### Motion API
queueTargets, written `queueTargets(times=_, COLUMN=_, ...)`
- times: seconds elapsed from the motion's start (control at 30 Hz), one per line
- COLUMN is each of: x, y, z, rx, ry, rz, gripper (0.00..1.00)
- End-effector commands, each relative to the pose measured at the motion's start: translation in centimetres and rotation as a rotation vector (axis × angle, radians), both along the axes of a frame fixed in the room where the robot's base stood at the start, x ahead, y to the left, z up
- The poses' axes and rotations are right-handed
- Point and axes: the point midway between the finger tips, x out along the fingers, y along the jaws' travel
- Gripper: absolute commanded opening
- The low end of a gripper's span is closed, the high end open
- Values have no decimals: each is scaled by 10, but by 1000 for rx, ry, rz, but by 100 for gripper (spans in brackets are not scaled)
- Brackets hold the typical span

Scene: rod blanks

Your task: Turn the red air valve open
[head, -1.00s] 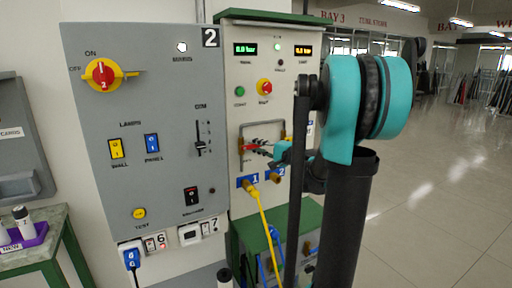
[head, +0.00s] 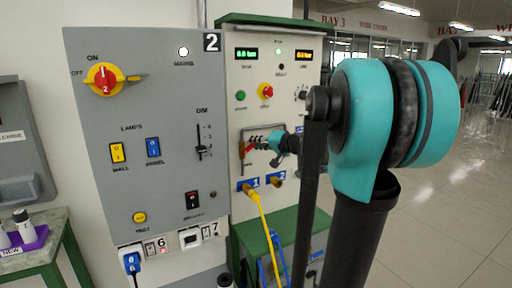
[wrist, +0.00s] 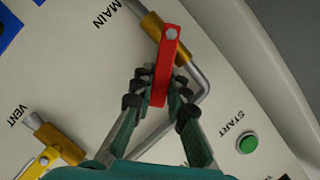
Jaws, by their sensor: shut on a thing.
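The red valve lever (wrist: 165,70) is fixed at one end by a bolt to a brass valve body (wrist: 153,24) on a grey pipe, near the label MAIN. The lever lies at a slant across the pipe. My gripper (wrist: 160,82) is shut on the lever's free part, with dark fingertip pads on both sides. In the head view the red lever (head: 252,147) shows small on the pale panel, and my gripper (head: 272,143) reaches it from the right. My gripper hides part of the lever there.
A yellow-handled valve (wrist: 45,155) sits near the label VENT. A green START button (wrist: 247,144) is on the same panel. In the head view, a yellow hose (head: 262,225) hangs below the valves. A grey switch panel (head: 150,170) stands at left. Open floor lies right.

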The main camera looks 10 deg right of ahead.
Motion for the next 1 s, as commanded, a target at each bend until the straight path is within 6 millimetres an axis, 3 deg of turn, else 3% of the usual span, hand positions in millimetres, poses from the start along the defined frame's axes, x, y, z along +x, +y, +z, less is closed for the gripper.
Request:
queueTargets(times=0.6, x=-8, y=24, z=18, rx=-553, ry=-181, rz=4, gripper=0)
queueTargets(times=1.0, x=-10, y=30, z=21, rx=-821, ry=-268, rz=2, gripper=0)
